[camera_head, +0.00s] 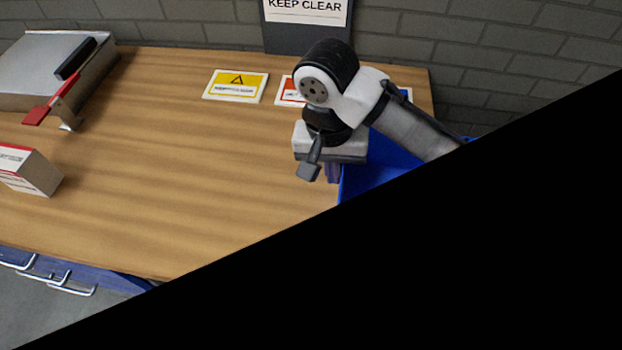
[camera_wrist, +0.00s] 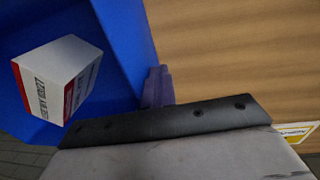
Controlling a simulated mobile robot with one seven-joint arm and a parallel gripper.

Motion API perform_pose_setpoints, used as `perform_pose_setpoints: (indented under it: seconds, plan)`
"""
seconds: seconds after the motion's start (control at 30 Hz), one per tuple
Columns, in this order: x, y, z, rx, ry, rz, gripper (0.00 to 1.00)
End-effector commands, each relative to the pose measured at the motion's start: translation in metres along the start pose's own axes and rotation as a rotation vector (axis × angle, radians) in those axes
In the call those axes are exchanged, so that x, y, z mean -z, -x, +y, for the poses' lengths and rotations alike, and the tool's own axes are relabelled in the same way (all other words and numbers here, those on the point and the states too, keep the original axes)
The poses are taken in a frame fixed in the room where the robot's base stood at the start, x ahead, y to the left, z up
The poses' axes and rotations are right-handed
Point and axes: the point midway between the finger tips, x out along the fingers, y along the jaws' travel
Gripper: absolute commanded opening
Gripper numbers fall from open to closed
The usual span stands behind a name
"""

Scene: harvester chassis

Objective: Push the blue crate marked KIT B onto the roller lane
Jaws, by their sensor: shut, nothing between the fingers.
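The blue crate (camera_head: 368,180) stands on the wooden bench at the right of the head view, partly hidden by my arm and a large black area. Its blue inside and wall fill the upper left of the wrist view (camera_wrist: 125,45). No KIT B marking is readable. My gripper (camera_head: 333,174) points down at the crate's left side, with its fingers shut and empty. In the wrist view the fingers (camera_wrist: 157,88) show beside the crate wall; I cannot tell whether they touch it. I cannot make out the roller lane.
A white and red box (camera_wrist: 62,78) lies in the crate. Another box (camera_head: 30,172) and a grey metal device with a red handle (camera_head: 60,85) are at the bench's left. A yellow warning sign (camera_head: 236,86) lies at the back. The bench middle (camera_head: 190,170) is clear.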

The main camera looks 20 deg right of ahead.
Motion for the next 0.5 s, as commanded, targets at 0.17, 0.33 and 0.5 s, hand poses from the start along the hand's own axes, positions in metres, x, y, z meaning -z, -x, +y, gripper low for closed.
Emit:
perform_pose_setpoints:
  seconds: [0.17, 0.33, 0.5]
  plan:
    - [0.000, -0.003, 0.019, -0.001, -0.005, -0.001, 0.00]
    - [0.000, -0.006, 0.035, -0.001, -0.004, 0.000, 0.00]
    - [0.000, -0.008, 0.053, -0.001, -0.005, 0.000, 0.00]
